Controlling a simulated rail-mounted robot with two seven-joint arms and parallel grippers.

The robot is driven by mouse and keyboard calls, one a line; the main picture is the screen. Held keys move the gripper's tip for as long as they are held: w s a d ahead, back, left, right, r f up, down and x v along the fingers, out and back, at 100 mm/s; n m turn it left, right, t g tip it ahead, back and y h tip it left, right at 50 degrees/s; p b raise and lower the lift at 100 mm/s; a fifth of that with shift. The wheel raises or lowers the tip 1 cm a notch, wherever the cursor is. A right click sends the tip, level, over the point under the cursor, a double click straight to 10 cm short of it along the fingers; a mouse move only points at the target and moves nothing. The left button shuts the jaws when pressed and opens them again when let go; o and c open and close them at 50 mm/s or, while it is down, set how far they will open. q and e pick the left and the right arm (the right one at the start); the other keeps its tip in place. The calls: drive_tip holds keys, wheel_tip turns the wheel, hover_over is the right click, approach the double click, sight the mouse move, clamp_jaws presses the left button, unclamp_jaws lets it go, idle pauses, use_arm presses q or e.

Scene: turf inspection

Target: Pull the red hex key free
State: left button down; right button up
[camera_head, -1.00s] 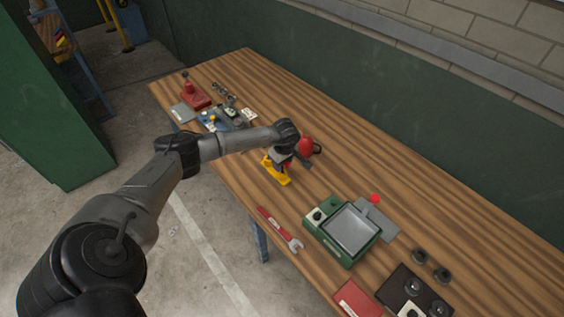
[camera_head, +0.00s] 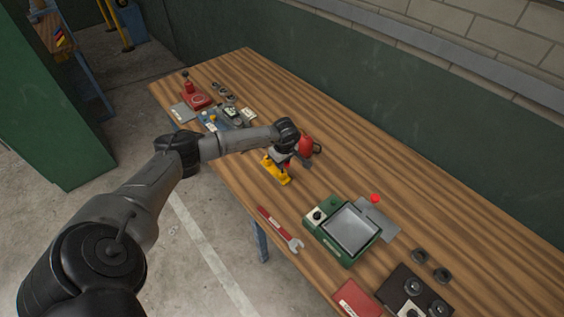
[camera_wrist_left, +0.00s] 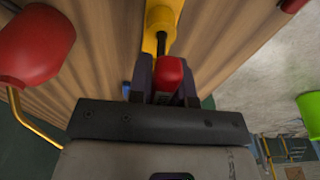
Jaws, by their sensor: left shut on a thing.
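The red hex key (camera_wrist_left: 170,76) shows in the left wrist view as a red grip between the two dark fingers of my left gripper (camera_wrist_left: 168,82). A dark shaft (camera_wrist_left: 161,43) beyond the fingers runs to the yellow holder (camera_wrist_left: 164,16). I cannot tell how deep the shaft sits in it. In the head view my left gripper (camera_head: 287,161) is low over the table beside the yellow holder (camera_head: 279,177), shut on the key, which it mostly hides. My right gripper is not in view.
A red rounded object (camera_head: 306,145) stands close behind the gripper. A red-handled wrench (camera_head: 279,228) and a green tray device (camera_head: 347,231) lie nearer. Several small parts and a red device (camera_head: 195,98) fill the far end of the wooden table (camera_head: 410,195).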

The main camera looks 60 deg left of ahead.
use_arm(q)
drive_tip(key=shift+r, duration=0.3)
drive_tip(key=shift+r+p, duration=0.6)
drive_tip(key=shift+r, duration=0.1)
drive_tip(key=shift+r+p, duration=0.65)
drive_tip(key=shift+r, duration=0.4)
drive_tip(key=shift+r, duration=0.4)
drive_tip(key=shift+r+p, duration=0.45)
drive_tip(key=shift+p, duration=0.1)
drive_tip(key=shift+r+p, duration=1.2)
drive_tip(key=shift+r, duration=0.7)
drive_tip(key=shift+w, duration=0.1)
